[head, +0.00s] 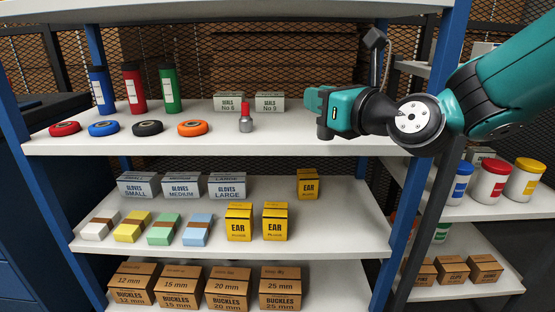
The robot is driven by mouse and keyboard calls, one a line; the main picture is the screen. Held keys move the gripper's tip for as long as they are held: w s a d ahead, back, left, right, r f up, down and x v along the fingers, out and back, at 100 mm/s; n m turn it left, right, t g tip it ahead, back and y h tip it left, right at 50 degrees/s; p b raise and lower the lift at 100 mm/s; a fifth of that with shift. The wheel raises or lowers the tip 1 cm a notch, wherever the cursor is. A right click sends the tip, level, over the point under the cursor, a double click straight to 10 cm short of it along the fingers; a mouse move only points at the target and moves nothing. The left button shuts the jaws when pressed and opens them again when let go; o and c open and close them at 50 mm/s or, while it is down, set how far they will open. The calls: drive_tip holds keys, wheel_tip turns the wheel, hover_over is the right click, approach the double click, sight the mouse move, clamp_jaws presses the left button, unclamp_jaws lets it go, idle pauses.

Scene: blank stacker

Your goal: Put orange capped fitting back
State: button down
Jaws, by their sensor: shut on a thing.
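My gripper (325,112) is over the right part of the upper shelf (300,146), with my arm reaching in from the right. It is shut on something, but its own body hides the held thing. No orange capped fitting shows anywhere in view. A fitting with a red cap (246,118) and a grey body stands upright on the upper shelf, left of my gripper and apart from it.
Rolls of tape, including an orange one (193,128), sit along the front left of the upper shelf. Tall bottles (133,90) and two seals boxes (270,102) stand behind. Blue posts (405,205) bound the rack. Lower shelves hold boxes; a side shelf holds jars (490,182).

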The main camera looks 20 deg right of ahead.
drive_tip(key=shift+s+d+f+h, duration=0.15)
drive_tip(key=shift+d+f+h, duration=0.25)
drive_tip(key=shift+d, duration=0.1)
drive_tip(key=f+p+x, duration=0.1)
drive_tip(key=p+x, duration=0.5)
drive_tip(key=f+p+x, duration=0.1)
drive_tip(key=p+x, duration=0.5)
drive_tip(key=p, duration=0.1)
drive_tip(key=f+p+x, duration=0.1)
drive_tip(key=p+x, duration=0.5)
drive_tip(key=p, duration=0.1)
drive_tip(key=shift+d, duration=0.25)
